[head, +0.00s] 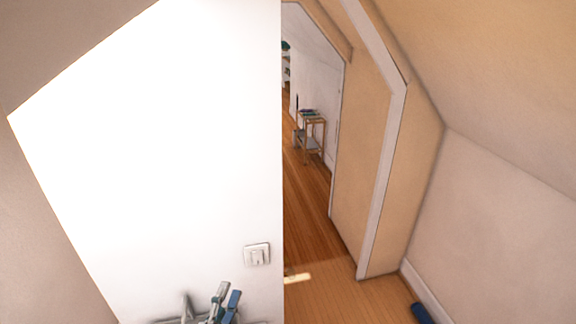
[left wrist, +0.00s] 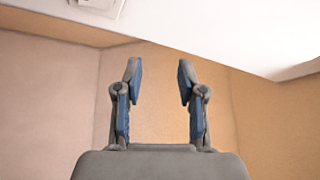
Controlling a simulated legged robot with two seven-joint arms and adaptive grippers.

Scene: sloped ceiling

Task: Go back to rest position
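My left gripper (head: 227,297) shows at the bottom of the head view, in front of the white wall and just below the light switch (head: 257,254). In the left wrist view my left gripper (left wrist: 160,76) has its two blue-padded fingers apart, with nothing between them. The light switch also shows at the top edge of the left wrist view (left wrist: 103,5). I do not make out my right gripper in either view.
The white wall (head: 150,150) fills the left of the head view. To its right an opening leads over wooden floor (head: 305,200) to a small table (head: 311,119). A small dark blue thing (head: 421,313) shows at the bottom right; I cannot tell what it is.

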